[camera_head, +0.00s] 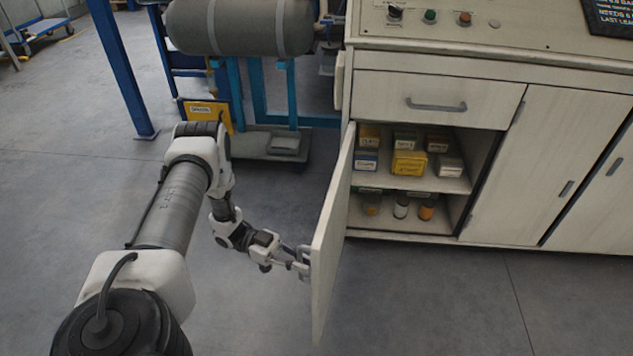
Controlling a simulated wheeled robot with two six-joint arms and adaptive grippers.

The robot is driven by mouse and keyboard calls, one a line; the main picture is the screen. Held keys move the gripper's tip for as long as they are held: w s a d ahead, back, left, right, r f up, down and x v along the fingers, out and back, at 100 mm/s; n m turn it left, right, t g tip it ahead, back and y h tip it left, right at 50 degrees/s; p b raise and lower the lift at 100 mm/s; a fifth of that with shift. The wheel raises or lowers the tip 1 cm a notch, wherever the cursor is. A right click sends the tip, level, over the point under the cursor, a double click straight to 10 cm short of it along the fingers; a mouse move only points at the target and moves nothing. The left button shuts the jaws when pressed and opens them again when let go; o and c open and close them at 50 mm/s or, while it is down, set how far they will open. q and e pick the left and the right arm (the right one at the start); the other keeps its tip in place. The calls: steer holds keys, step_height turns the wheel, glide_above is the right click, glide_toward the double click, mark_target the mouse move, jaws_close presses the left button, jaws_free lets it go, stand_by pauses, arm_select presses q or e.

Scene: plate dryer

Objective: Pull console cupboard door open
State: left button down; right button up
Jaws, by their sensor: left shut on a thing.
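The console (500,90) is a cream cabinet at the right. Its cupboard door (332,245) is hinged at the left side of the opening and stands swung well out toward me, seen nearly edge-on. My left gripper (303,262) is at the outer face of the door, near its free edge, and is shut on the door handle (306,250), which is mostly hidden by the fingers. The open cupboard shows two shelves (440,183) with small boxes and bottles. My right gripper is not in view.
A closed drawer with a grey handle (437,106) is above the opening. Closed doors (540,165) are to its right. A grey tank (240,27) on a blue frame and a blue post (122,70) stand behind. The floor in front is clear.

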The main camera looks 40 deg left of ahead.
arm_select(q)
steer(key=shift+s+a, duration=0.1)
steer(key=shift+a, duration=0.2)
steer(key=c, duration=1.4)
jaws_free()
steer(key=shift+c, duration=0.2)
steer(key=v, duration=1.2)
